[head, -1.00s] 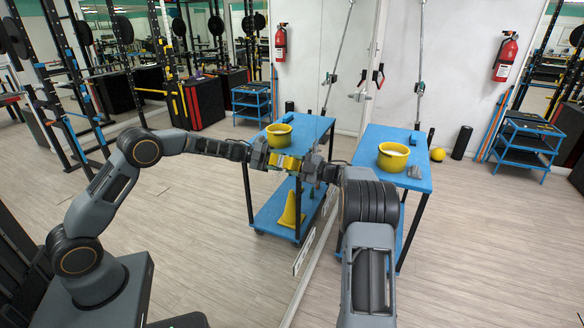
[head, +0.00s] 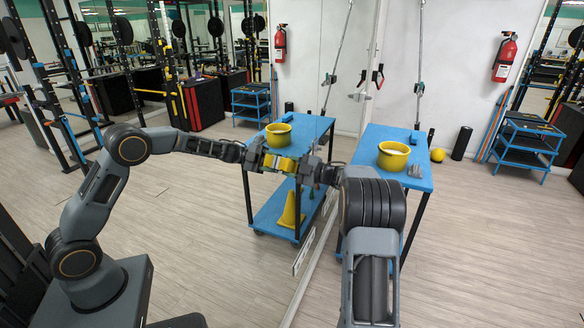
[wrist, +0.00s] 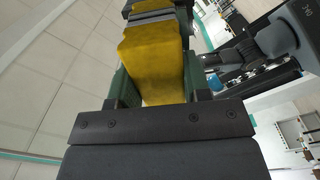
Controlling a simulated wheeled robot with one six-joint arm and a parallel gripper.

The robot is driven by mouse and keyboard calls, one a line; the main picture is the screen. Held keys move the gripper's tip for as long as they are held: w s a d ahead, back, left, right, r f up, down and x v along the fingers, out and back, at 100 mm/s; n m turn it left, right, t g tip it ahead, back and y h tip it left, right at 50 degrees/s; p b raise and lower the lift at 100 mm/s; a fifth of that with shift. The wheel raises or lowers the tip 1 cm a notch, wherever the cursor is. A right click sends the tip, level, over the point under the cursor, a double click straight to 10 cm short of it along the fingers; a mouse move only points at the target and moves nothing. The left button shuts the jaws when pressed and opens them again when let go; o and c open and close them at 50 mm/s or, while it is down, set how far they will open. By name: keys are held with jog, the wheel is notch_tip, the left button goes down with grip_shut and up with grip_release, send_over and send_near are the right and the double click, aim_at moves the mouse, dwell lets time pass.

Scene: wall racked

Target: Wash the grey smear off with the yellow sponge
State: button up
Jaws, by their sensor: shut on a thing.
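My gripper (head: 303,168) is shut on the yellow sponge (head: 289,165) and holds it out at the mirror (head: 215,215). In the wrist view the sponge (wrist: 155,60) sits between the two green fingers of my gripper (wrist: 155,88). The sponge's far end meets or nearly meets its reflection; I cannot tell whether it is touching the glass. The arm on the left of the head view is my own reflection. I cannot make out the grey smear in either view; the sponge or gripper may hide it.
A blue trolley (head: 424,184) with a yellow bucket (head: 393,156) stands beside the mirror, behind my arm. A small grey item (head: 415,170) lies near the bucket. A yellow ball (head: 437,155), black roller (head: 461,143) and blue rack (head: 524,145) are further back. Floor at right is clear.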

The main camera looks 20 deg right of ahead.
jog(key=shift+s+a+b, duration=0.75)
jog(key=shift+s+a, duration=0.4)
jog(key=shift+a, duration=0.2)
jog(key=shift+b+v, duration=0.3)
jog(key=shift+v, duration=2.65)
jog(key=shift+s+d, duration=0.1)
jog(key=v, duration=0.2)
jog(key=shift+s+d, duration=0.2)
jog(key=shift+s, duration=0.1)
